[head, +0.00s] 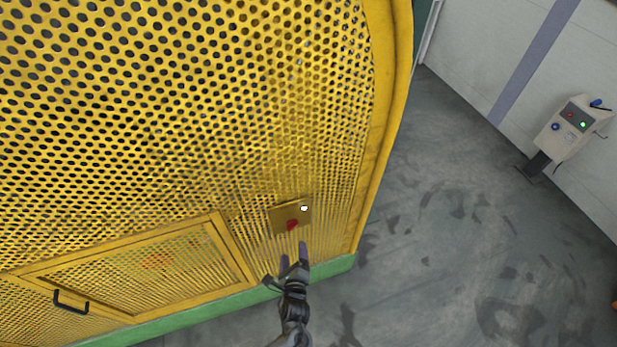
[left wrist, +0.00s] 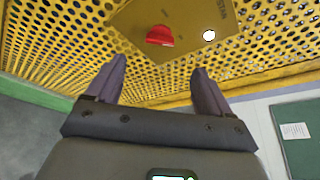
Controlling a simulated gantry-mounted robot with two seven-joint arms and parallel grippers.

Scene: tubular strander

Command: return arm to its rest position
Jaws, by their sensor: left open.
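My left gripper (head: 294,256) is open and empty, just below a small yellow control plate on the perforated yellow guard. Its two fingers also show in the left wrist view (left wrist: 158,85), spread apart and pointing toward the plate. The control plate (head: 279,217) carries a red button (head: 292,224) and a white round button or light (head: 304,208). In the left wrist view the red button (left wrist: 159,36) stands out from the plate and the white one (left wrist: 209,35) is to its right. The fingers appear apart from both. My right gripper is not in view.
The yellow perforated guard (head: 180,110) fills the left side, with a framed door panel (head: 140,275) and a black handle (head: 70,302). A green base (head: 210,313) runs beneath. A grey control box (head: 567,128) stands at the right wall. The grey floor (head: 440,220) between is clear.

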